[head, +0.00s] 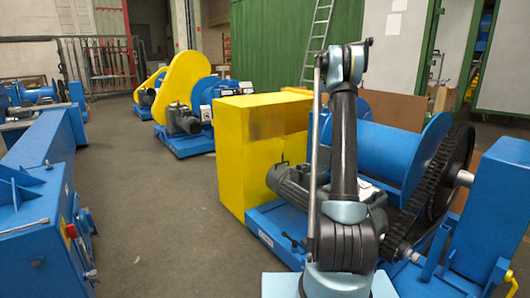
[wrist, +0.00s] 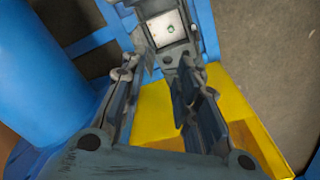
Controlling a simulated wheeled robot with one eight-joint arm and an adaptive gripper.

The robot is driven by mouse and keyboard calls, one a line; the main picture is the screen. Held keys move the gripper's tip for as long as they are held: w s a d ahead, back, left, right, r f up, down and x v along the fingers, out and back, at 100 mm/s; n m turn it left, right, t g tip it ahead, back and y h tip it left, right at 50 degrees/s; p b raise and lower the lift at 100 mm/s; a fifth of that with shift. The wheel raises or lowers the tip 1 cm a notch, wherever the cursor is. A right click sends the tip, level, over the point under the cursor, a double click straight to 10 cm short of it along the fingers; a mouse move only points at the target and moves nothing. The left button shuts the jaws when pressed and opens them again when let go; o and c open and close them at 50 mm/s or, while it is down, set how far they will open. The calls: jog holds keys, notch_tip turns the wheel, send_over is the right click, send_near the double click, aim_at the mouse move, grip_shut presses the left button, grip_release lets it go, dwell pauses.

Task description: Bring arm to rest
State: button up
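My arm (head: 343,150) stands upright in the middle of the head view, in front of the chain drive machine. Its dark link rises to a grey and light-blue joint at the top. My gripper (wrist: 157,72) shows in the wrist view, with its two dark fingers spread apart. I see nothing held between the fingers. Beyond the fingertips is a grey part with a white square plate (wrist: 166,28). I cannot make out the gripper in the head view. The large toothed chain wheel (head: 450,170) stands to the right of the arm.
A yellow housing (head: 232,150), a grey motor (head: 290,185) and a blue drum (head: 385,150) sit close behind the arm. A blue post (head: 500,200) stands at the right. A blue machine (head: 40,190) is at the left. The grey floor (head: 145,220) between is clear.

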jog(key=s+a+r, duration=0.3)
jog(key=s, duration=0.5)
jog(key=s+a+r, duration=0.2)
jog(key=s, duration=0.6)
jog(key=s+a+f, duration=0.1)
jog(key=s+a, duration=0.1)
jog(key=s, duration=0.8)
jog(key=s+a+f, duration=0.2)
jog(key=s+a, duration=0.1)
jog(key=s, duration=0.7)
jog(key=s+a+f, duration=0.1)
jog(key=s+f, duration=1.1)
jog(key=s, duration=0.3)
jog(key=s+a+f+t, duration=0.1)
jog(key=s+a+f, duration=0.1)
jog(key=s+f, duration=0.9)
jog(key=s, duration=0.4)
jog(key=shift+s+a+f+t, duration=0.15)
jog(key=shift+s+f+t, duration=0.05)
jog(key=shift+f+t, duration=0.15)
jog(key=shift+w+f, duration=0.2)
jog(key=shift+w, duration=0.3)
